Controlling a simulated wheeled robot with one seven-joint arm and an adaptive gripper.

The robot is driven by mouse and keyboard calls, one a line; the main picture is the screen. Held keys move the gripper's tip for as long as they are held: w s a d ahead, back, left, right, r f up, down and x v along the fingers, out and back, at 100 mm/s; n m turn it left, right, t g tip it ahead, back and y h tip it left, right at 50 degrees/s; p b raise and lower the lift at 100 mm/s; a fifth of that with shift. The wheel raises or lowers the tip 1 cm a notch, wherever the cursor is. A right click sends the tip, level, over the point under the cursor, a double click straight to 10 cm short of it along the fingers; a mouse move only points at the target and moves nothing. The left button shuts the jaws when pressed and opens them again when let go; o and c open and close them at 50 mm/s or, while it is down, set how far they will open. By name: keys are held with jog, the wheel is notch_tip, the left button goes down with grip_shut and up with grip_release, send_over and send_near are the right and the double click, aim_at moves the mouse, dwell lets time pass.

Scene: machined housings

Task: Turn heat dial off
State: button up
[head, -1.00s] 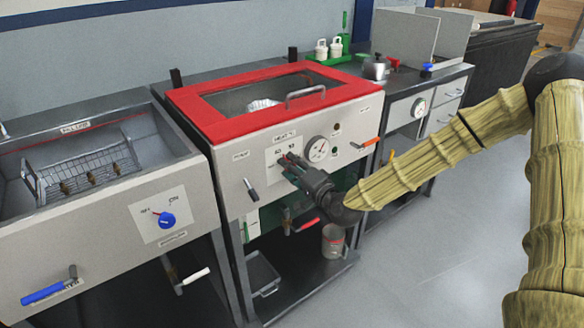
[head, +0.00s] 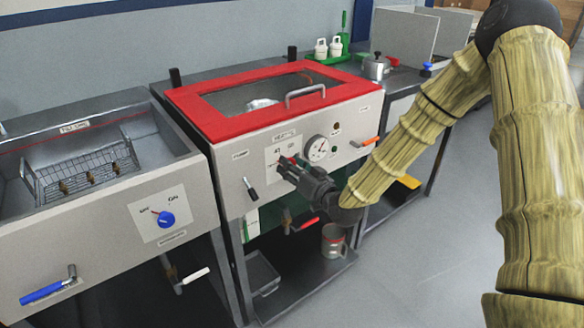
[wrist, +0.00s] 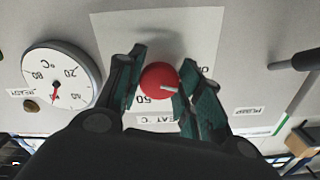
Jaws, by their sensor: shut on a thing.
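The heat dial (wrist: 158,82) is a round red knob with a white pointer line, on a pale label plate (wrist: 175,25) marked in °C. In the wrist view its pointer line points right. My gripper (wrist: 160,85) is shut on the dial, with a green-padded finger on each side of it. In the head view my gripper (head: 287,166) reaches the front of the red-topped machine (head: 205,115) and mostly hides the dial.
A round gauge (head: 318,148) sits right of the dial. A black lever (head: 250,188) is to its left and an orange-handled lever (head: 364,142) to its right. A blue knob (head: 166,219) is on the left machine. A mug (head: 333,240) stands on the lower shelf.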

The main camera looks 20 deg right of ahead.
jog(key=shift+d+f+n, duration=0.1)
jog(key=shift+n, duration=1.7)
jog(key=o, duration=1)
jog(key=v, duration=1.2)
